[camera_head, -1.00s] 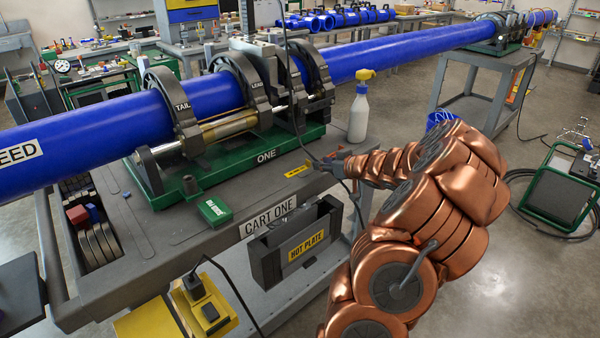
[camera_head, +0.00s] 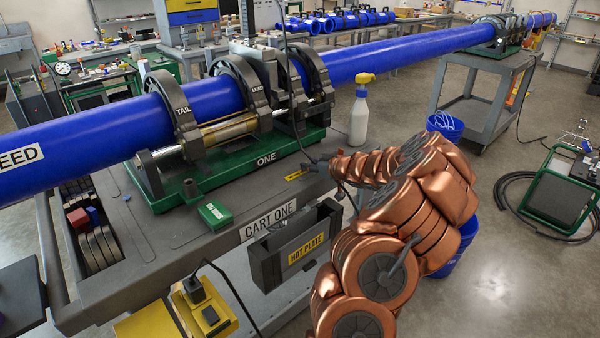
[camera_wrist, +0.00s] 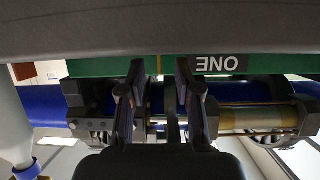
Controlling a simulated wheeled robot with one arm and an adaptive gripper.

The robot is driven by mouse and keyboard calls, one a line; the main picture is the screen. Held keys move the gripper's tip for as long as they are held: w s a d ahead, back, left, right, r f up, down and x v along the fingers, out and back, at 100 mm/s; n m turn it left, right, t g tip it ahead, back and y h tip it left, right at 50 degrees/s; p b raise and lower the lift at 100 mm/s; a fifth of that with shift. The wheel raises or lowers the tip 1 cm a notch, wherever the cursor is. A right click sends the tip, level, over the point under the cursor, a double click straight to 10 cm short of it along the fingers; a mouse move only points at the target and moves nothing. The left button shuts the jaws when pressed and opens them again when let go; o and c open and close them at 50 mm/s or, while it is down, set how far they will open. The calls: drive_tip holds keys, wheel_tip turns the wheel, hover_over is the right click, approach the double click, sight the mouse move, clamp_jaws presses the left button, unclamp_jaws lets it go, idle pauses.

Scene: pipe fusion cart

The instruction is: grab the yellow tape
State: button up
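A small flat yellow piece with dark marks (camera_head: 294,175), which looks like the yellow tape, lies on the cart top near its front edge, in front of the green base (camera_head: 230,170) labelled ONE. My gripper (camera_head: 312,166) is just to its right in the head view, small and partly hidden by a cable and my copper-coloured arm. In the wrist view, which is upside down, the two dark fingers of my gripper (camera_wrist: 159,72) are apart, with the green base (camera_wrist: 110,67) beyond them. Nothing shows held.
A blue pipe (camera_head: 90,134) runs through the clamps above the base. A white spray bottle (camera_head: 359,112) stands behind my gripper. A green box (camera_head: 215,214) lies on the cart top (camera_head: 165,235). The hot plate holder (camera_head: 290,252) hangs on the cart's front. A black cable hangs near my gripper.

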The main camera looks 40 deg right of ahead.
drive_tip(key=shift+x, duration=1)
drive_tip(key=shift+c, duration=0.2)
clamp_jaws()
